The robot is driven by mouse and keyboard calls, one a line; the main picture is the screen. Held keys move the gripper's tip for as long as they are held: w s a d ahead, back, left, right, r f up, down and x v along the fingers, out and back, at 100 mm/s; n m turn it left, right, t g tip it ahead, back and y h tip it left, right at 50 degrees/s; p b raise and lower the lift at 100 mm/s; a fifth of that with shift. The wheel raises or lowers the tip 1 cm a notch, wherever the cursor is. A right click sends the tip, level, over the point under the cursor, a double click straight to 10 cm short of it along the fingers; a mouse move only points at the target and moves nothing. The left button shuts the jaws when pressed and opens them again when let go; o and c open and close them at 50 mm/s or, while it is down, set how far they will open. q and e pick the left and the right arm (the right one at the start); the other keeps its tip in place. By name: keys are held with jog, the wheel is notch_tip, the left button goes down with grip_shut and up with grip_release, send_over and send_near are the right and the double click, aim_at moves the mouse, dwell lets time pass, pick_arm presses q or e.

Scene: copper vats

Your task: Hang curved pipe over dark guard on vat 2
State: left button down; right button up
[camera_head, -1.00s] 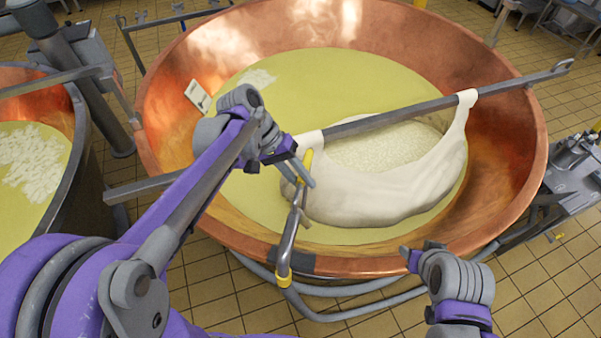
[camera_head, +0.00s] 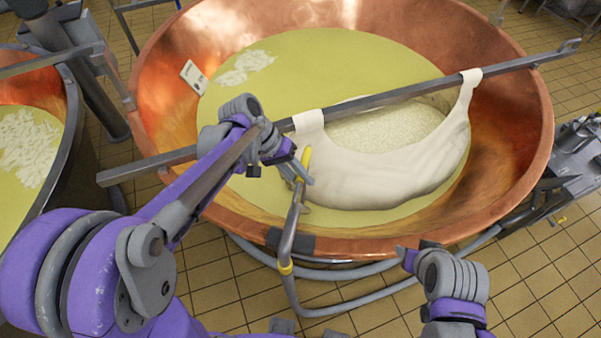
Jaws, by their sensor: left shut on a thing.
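The curved pipe (camera_head: 291,228) is grey metal with yellow bands near its top and below the rim. My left gripper (camera_head: 298,176) is shut on its upper end, over the near side of vat 2 (camera_head: 190,110). The pipe slants down across the near rim, in front of the dark guard (camera_head: 303,244); whether it touches the guard I cannot tell. Below the rim it bends to the right, and where it ends is unclear. My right gripper (camera_head: 418,252) is outside the vat at the lower right, apart from the pipe; its finger opening is unclear.
A metal bar (camera_head: 385,98) lies across the vat, with a white cloth (camera_head: 400,178) of curd hanging from it close to my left gripper. Another copper vat (camera_head: 62,120) stands left. Tiled floor (camera_head: 215,285) shows in front.

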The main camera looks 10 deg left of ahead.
pick_arm(q)
jog(key=shift+w+f+b, duration=0.1)
jog(key=shift+f+b, duration=1.45)
jog(key=shift+f, duration=1.35)
pick_arm(e)
jog(key=shift+s+f, duration=0.3)
jog(key=shift+f, duration=0.45)
jog(key=shift+s+f, duration=0.25)
jog(key=shift+f, duration=0.55)
jog(key=shift+s+f, duration=0.3)
jog(key=shift+f, duration=0.45)
pick_arm(q)
jog(key=shift+f, duration=0.35)
pick_arm(e)
jog(key=shift+f, duration=0.3)
pick_arm(q)
jog(key=c, duration=0.6)
grip_release()
pick_arm(e)
jog(key=shift+s, duration=0.1)
pick_arm(q)
jog(key=v, duration=1.1)
pick_arm(e)
jog(key=shift+r, duration=0.35)
